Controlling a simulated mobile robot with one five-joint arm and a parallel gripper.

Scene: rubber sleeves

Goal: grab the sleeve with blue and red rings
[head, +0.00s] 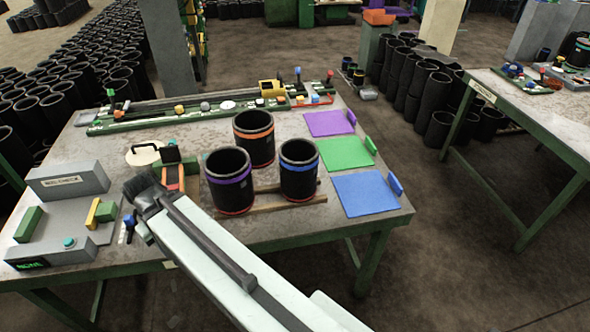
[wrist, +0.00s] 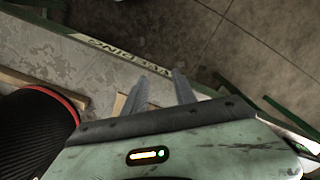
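The sleeve with the blue ring (head: 299,172) stands upright on the table, rightmost of three black sleeves; a thin red ring shows near its base. A purple-ringed sleeve (head: 230,183), also red at its base, stands to its left. An orange-ringed sleeve (head: 254,142) stands behind. In the wrist view, my gripper (wrist: 160,82) is open, with nothing between its fingers, over the table edge. A black sleeve with a red ring (wrist: 35,130) lies left of the fingers, apart from them; which sleeve it is I cannot tell. My fingers cannot be made out in the head view.
Purple (head: 330,122), green (head: 345,153) and blue (head: 365,195) mats lie on the table's right side. A wooden strip (head: 275,207) lies by the sleeves' bases. A grey check box (head: 68,181) and an orange device (head: 173,175) stand at left.

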